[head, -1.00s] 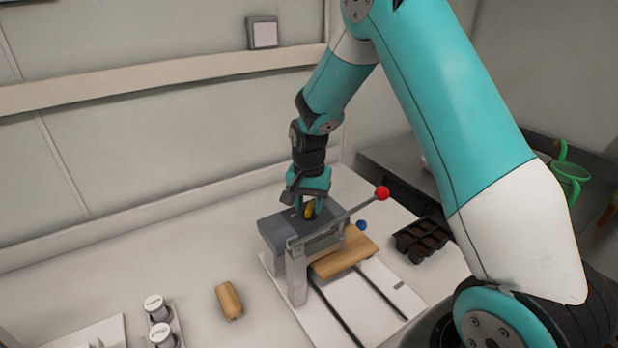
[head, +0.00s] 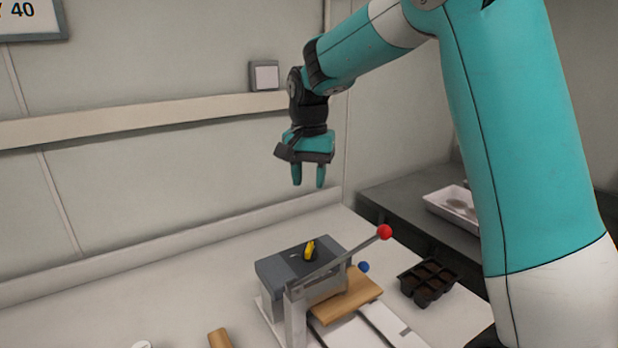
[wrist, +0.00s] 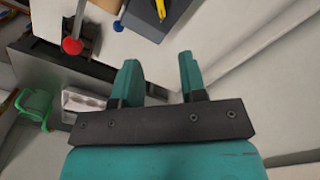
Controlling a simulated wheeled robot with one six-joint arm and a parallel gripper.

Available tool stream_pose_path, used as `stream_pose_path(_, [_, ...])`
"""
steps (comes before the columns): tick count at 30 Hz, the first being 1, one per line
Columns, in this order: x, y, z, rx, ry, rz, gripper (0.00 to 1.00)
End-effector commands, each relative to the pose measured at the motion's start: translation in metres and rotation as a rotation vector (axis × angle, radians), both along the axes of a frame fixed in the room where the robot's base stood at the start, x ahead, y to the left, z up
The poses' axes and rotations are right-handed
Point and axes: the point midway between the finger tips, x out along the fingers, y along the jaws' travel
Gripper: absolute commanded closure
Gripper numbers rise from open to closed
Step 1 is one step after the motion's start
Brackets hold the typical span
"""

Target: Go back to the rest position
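My gripper (head: 308,185) hangs above the bench, well clear of the device below it. Its two teal fingers are apart with nothing between them; they also show empty in the wrist view (wrist: 160,75). A grey device (head: 275,272) stands on the bench below. A yellow object (head: 310,250) sits on the dark top of this device, and part of it shows at the top edge of the wrist view (wrist: 166,14). A lever with a red ball (head: 385,232) slants up to the right from the device.
A wooden block (head: 345,300) lies by the device. A black cell tray (head: 428,282) is to its right. A white tray (head: 452,207) rests on the dark counter behind. A green item (wrist: 36,107) shows in the wrist view. The air around my gripper is free.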

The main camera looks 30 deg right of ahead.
Motion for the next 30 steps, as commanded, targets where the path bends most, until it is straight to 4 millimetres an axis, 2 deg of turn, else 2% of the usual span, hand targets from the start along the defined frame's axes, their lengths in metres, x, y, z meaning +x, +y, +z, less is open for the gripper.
stream_pose_path(12, [0.0,0.0,0.0,0.001,-0.001,0.002,0.61])
stream_pose_path(14, [-0.003,0.005,0.001,0.003,-0.004,0.026,0.61])
stream_pose_path(16, [-0.015,0.019,0.005,0.016,-0.014,0.109,0.61])
stream_pose_path(17, [-0.024,0.029,0.007,0.025,-0.023,0.166,0.61])
stream_pose_path(20, [-0.067,0.071,0.012,0.07,-0.058,0.434,0.61])
stream_pose_path(24, [-0.147,0.128,0.012,0.155,-0.131,0.859,0.61])
stream_pose_path(27, [-0.201,0.155,0.007,0.214,-0.182,1.108,0.61])
stream_pose_path(30, [-0.242,0.171,0.002,0.261,-0.225,1.282,0.61])
